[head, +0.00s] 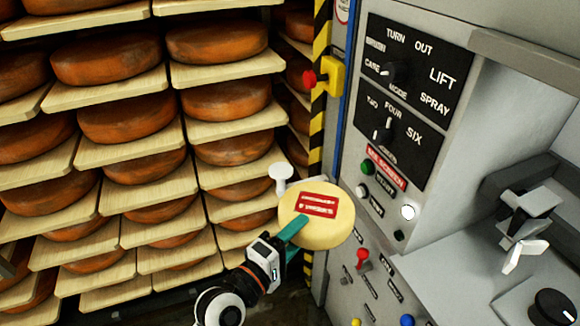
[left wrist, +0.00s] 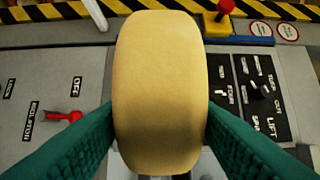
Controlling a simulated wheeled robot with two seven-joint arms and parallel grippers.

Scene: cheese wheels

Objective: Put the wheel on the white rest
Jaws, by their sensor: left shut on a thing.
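A pale yellow cheese wheel (head: 335,221) with a red label is held in front of the machine's lower left side. It fills the middle of the left wrist view (left wrist: 158,85), seen edge on. My left gripper (head: 294,232) is shut on it, with one green finger pressed against each side in the left wrist view. A small white disc on a short post, which looks like the white rest (head: 281,171), stands just behind and left of the wheel, apart from it in the picture. The wheel may hide part of its support. My right gripper is not in view.
Shelves of brown cheese wheels (head: 125,120) on boards fill the left. A grey machine with a labelled control panel (head: 415,95) stands at right. A red lever (head: 361,258) juts out near the wheel. A yellow box with a red knob (head: 331,76) is above, by a striped post.

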